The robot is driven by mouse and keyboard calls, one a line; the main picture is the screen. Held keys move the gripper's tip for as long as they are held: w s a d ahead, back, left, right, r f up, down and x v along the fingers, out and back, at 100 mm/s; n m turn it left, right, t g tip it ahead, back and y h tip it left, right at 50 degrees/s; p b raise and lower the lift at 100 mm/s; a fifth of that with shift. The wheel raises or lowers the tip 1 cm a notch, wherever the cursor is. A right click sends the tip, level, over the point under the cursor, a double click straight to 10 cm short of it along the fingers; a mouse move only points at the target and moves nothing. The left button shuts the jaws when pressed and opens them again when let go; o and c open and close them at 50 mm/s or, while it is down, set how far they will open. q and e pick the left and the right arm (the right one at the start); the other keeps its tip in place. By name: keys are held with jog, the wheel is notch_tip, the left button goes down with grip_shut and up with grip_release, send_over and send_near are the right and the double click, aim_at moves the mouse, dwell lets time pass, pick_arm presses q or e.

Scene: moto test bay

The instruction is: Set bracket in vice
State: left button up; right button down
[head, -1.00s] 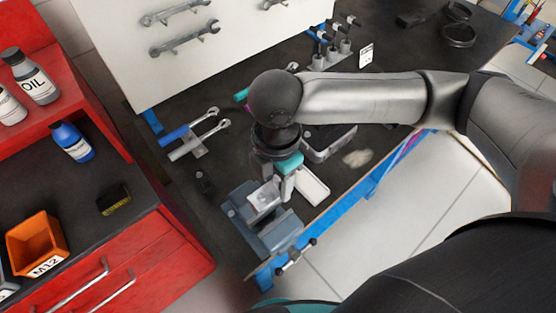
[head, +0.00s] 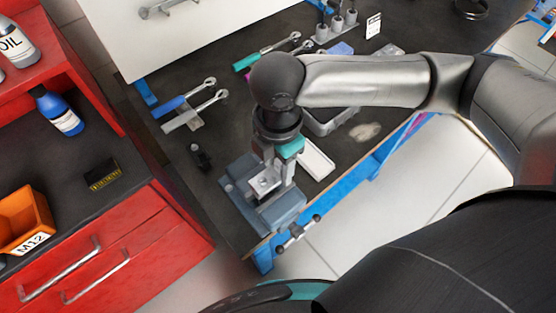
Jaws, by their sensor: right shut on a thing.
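The grey-blue vice (head: 283,209) stands at the near left corner of the dark workbench, with its screw and handle toward the front edge. My right gripper (head: 276,178) points down over the vice and is shut on the bracket (head: 264,184), a small silver piece with a hole. The bracket is at the vice's jaws. I cannot tell whether it rests between them or is just above. My gripper partly hides the far jaw. My left gripper is not in view.
Ratchets and wrenches (head: 195,106) lie behind the vice. A small black item (head: 200,157) stands to its left. A white tray (head: 317,160) and grey bin (head: 330,122) are on the right. A red cabinet (head: 110,250) is at left.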

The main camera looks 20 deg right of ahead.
aim_at(278, 171)
jog(key=shift+f, duration=0.15)
dwell(0.6)
jog(key=shift+p, duration=0.55)
dwell(0.4)
jog(key=shift+p, duration=0.5)
jog(key=shift+f+b, duration=0.8)
jog(key=shift+f, duration=1.25)
jog(key=shift+c, duration=1.3)
grip_release()
jog(key=shift+r, duration=0.1)
